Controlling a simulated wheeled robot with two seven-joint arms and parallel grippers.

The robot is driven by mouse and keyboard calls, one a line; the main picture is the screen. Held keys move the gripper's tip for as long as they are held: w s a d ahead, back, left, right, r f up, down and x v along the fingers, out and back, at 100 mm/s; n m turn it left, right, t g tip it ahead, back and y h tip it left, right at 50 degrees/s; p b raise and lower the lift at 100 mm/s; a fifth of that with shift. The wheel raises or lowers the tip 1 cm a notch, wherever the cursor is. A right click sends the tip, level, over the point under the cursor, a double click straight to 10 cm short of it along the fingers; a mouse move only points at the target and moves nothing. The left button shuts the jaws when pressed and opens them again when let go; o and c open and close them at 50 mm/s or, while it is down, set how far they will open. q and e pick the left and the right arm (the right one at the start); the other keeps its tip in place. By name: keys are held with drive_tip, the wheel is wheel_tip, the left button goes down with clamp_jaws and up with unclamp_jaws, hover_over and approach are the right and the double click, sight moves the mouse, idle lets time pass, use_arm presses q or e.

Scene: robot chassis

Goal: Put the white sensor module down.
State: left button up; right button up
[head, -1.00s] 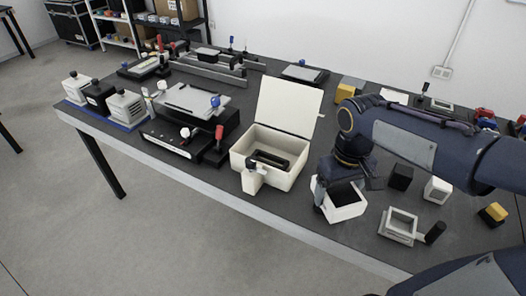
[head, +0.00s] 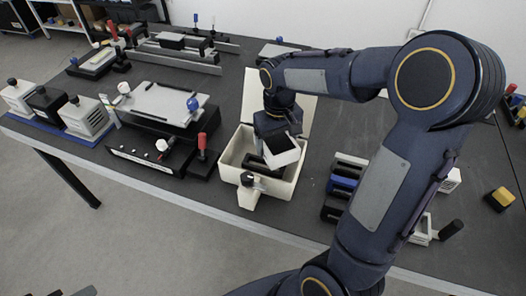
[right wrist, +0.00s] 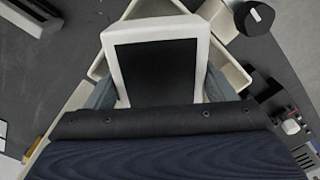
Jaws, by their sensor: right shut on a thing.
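The white sensor module (head: 283,153) is a white block with a black face. My right gripper (head: 275,128) is shut on it and holds it, tilted, over the open cream box (head: 226,160). In the right wrist view the module (right wrist: 115,55) sits between the fingers, its black face toward the camera, with the box walls (right wrist: 230,68) around and behind it. Whether it touches the box cannot be told. A black insert (head: 253,161) shows inside the box, partly hidden by the module. My left gripper is not identifiable in view.
The box lid (head: 305,108) stands open at the back. A stack of black and blue pieces (head: 343,183) stands to the right of the box. A black fixture with a grey plate (head: 165,102) stands to the left. A yellow-topped block (head: 499,199) lies at far right.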

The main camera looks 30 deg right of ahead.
drive_tip(key=shift+w+a+f, duration=0.2)
drive_tip(key=shift+w+f, duration=0.55)
drive_tip(key=shift+f, duration=0.7)
drive_tip(key=shift+w+a+f, duration=0.2)
drive_tip(key=shift+w+f, duration=0.55)
drive_tip(key=shift+f, duration=0.75)
drive_tip(key=shift+w+a+f, duration=0.2)
drive_tip(key=shift+w+f, duration=0.55)
drive_tip(key=shift+f, duration=0.7)
drive_tip(key=shift+f+b, duration=0.4)
drive_tip(key=shift+f, duration=0.1)
drive_tip(key=o, duration=1.1)
drive_tip(key=shift+o, duration=0.2)
